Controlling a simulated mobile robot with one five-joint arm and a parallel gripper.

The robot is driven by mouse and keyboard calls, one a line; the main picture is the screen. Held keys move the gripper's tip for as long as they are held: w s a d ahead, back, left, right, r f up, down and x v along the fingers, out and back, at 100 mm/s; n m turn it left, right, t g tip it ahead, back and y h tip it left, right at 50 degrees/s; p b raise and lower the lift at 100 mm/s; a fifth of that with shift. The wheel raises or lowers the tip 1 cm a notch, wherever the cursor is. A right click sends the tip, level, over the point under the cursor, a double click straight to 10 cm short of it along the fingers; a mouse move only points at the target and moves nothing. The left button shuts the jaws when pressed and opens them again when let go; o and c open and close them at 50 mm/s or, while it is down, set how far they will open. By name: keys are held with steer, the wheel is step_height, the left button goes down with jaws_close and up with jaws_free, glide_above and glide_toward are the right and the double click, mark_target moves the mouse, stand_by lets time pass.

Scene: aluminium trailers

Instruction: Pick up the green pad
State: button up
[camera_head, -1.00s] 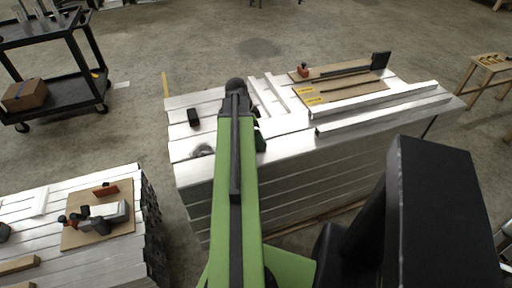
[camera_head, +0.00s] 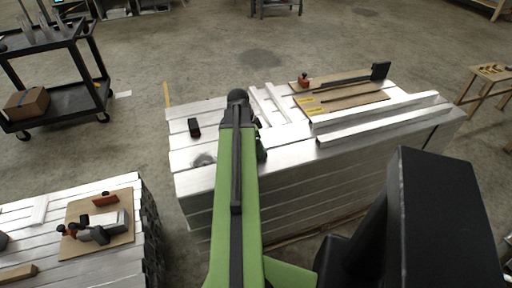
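A small dark green piece (camera_head: 261,150) shows just right of my light green arm, over the top of the aluminium stack (camera_head: 290,140). It may be the green pad; the arm hides part of it, and I cannot tell whether it rests on the stack or touches my gripper. My arm reaches forward over the stack, ending in a black rounded joint. My gripper (camera_head: 258,124) is mostly hidden behind the arm's end, with only small dark parts showing at its right. Its fingers cannot be made out.
A black block (camera_head: 194,127) and a grey patch or lump (camera_head: 204,160) are on the stack's left. A brown board (camera_head: 345,95) with tools and long aluminium bars lie right. A lower stack with another board (camera_head: 103,240) is front left; a black cart (camera_head: 60,90) stands behind.

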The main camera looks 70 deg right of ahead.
step_height(320, 180, up, 4)
steer(key=p, duration=0.3)
steer(key=shift+r+p, duration=0.1)
steer(key=shift+p, duration=0.25)
steer(key=w+a+r+p, duration=0.5)
steer(key=w+r+p, duration=0.1)
steer(key=w, duration=0.4)
steer(key=shift+w+a+r, duration=0.15)
steer(key=shift+a+r, duration=0.05)
steer(key=shift+a, duration=0.05)
